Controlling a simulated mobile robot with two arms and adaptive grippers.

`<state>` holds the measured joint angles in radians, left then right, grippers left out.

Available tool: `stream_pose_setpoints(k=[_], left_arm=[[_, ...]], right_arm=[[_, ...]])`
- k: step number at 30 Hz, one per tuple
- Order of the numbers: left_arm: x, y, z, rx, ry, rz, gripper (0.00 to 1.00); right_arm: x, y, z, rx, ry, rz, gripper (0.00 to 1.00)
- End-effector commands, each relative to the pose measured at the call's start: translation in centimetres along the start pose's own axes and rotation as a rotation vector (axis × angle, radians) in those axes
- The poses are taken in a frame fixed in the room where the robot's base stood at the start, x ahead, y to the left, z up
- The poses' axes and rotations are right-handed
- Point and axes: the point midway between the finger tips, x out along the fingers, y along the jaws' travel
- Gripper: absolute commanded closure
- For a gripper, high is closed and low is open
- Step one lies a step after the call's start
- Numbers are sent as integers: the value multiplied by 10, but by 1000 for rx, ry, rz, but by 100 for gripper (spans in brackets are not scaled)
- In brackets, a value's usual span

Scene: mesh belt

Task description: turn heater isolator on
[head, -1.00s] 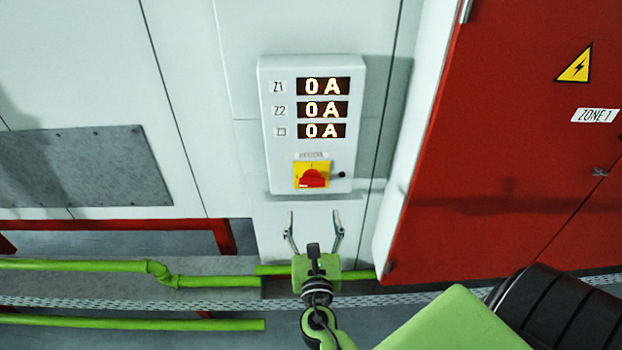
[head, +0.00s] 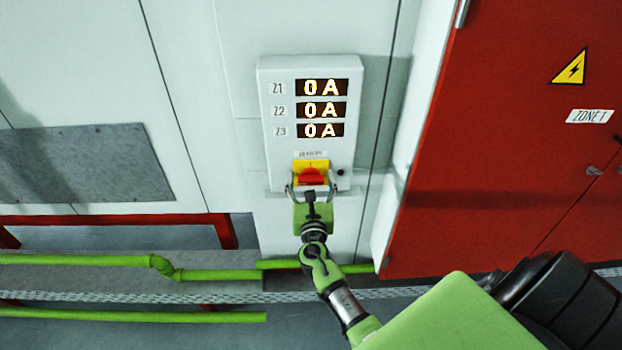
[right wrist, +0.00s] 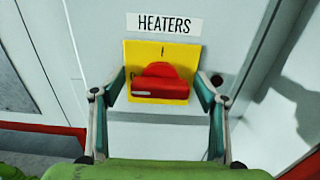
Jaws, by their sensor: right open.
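The heater isolator is a red rotary handle (head: 311,176) on a yellow plate (head: 312,165), low on a pale grey box (head: 348,110) on the wall. In the right wrist view the red handle (right wrist: 160,85) lies crosswise, under a mark at the top of the yellow plate (right wrist: 162,52) and a HEATERS label (right wrist: 164,23). My right gripper (head: 312,188) is open, just below the handle in the head view. In the right wrist view its fingers (right wrist: 160,82) stand on either side of the handle; I cannot tell whether they touch it. My left gripper is not in view.
Displays (head: 321,109) for Z1, Z2 and Z3 on the box read 0 A. A small black knob (head: 341,172) sits right of the isolator. A red cabinet (head: 490,150) stands close on the right. Green pipes (head: 80,260) run low at left.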

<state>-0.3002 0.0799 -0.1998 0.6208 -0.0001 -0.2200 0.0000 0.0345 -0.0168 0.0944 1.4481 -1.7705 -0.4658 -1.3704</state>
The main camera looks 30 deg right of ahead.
Motion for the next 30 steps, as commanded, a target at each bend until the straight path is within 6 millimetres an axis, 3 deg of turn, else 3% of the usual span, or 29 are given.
stream_pose_setpoints(k=[5,10,20,30], left_arm=[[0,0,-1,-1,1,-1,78],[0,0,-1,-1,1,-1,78],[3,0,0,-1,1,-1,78],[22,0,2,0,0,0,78]], right_arm=[[0,0,0,0,0,0,33],[0,0,0,-1,0,0,72],[0,0,-1,23,-1,-1,72],[0,-2,-4,219,-2,0,72]])
